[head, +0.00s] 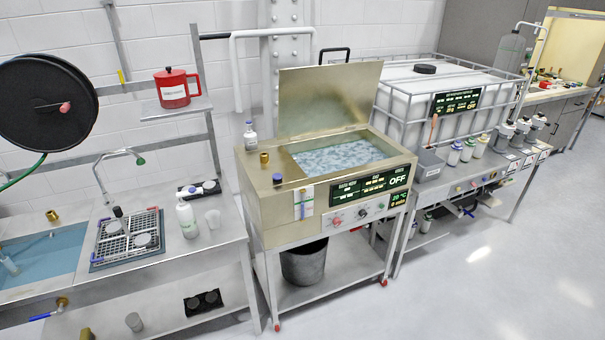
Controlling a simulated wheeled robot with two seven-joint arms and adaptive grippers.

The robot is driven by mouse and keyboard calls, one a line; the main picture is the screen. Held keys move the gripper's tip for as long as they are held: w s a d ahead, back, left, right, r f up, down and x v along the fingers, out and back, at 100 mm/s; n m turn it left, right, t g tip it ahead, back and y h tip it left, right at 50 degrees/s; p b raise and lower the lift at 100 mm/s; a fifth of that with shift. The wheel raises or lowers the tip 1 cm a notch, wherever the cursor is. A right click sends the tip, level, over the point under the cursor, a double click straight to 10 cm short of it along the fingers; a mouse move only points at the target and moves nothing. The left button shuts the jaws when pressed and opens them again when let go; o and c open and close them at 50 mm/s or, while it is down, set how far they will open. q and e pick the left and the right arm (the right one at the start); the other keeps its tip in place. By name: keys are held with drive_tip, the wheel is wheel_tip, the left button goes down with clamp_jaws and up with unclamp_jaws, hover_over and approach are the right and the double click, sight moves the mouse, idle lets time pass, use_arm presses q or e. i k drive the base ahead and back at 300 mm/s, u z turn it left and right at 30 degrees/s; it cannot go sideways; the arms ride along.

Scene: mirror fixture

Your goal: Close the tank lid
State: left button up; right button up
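A brass-coloured metal tank (285,215) stands on a wheeled frame in the middle of the head view. Its lid (328,97) is raised at the back edge and stands nearly upright. Bluish liquid (340,156) shows in the open tank. The front panel (368,187) has a green-lit display reading OFF and a row of knobs below it. Neither of my grippers is in the view.
A small bottle (250,136), a brass fitting (264,158) and a dark blue cap (277,179) sit on the tank's left top. A sink counter (225,236) is at left, a caged white container (450,85) and bench at right. Floor in front right is clear.

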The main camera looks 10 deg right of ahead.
sight(320, 97)
drive_tip(key=u, duration=0.3)
drive_tip(key=i, duration=1.2)
drive_tip(key=z, duration=0.45)
